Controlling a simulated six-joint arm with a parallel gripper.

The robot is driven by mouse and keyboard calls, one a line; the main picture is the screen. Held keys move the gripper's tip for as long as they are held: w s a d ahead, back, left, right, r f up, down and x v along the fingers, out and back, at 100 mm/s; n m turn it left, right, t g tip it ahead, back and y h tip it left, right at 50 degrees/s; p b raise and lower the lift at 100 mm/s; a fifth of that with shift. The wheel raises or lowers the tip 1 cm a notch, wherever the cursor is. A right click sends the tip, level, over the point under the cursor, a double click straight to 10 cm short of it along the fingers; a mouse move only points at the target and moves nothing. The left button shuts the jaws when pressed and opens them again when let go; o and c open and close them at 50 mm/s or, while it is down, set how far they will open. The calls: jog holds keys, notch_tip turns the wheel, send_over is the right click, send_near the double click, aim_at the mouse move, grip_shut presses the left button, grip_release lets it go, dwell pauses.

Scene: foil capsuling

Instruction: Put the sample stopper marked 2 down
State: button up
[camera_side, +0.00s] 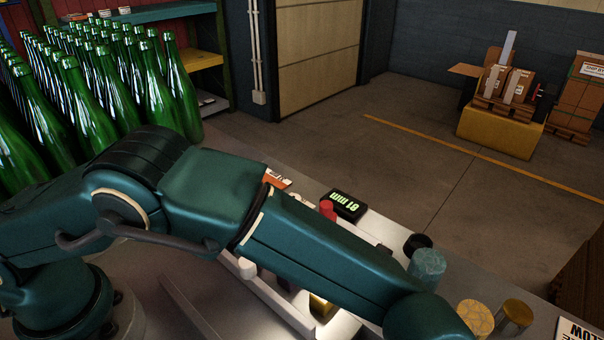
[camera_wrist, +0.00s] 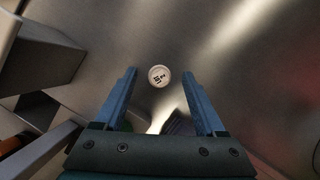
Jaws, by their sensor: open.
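In the wrist view my gripper (camera_wrist: 159,82) is open, with one blue finger on each side of the picture. A small round pale stopper top (camera_wrist: 159,76) with dark marks shows between the fingertips, with a gap on both sides. The marks are too small and turned for me to read the number surely. I cannot tell how far the stopper is below the fingertips. In the side view my arm crosses the bench, and my gripper and this stopper do not show there.
Many green bottles (camera_side: 160,90) stand at the left. A display reading 81 mm (camera_side: 345,206) and a red piece (camera_side: 327,208) are behind my arm. A black round piece (camera_side: 417,243), a teal cylinder (camera_side: 427,265) and gold cylinders (camera_side: 515,316) stand at the right.

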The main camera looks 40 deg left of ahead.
jog(key=shift+s+f, duration=0.1)
jog(key=shift+f, duration=0.15)
jog(key=shift+c, duration=0.4)
grip_shut()
jog(key=shift+r, duration=0.1)
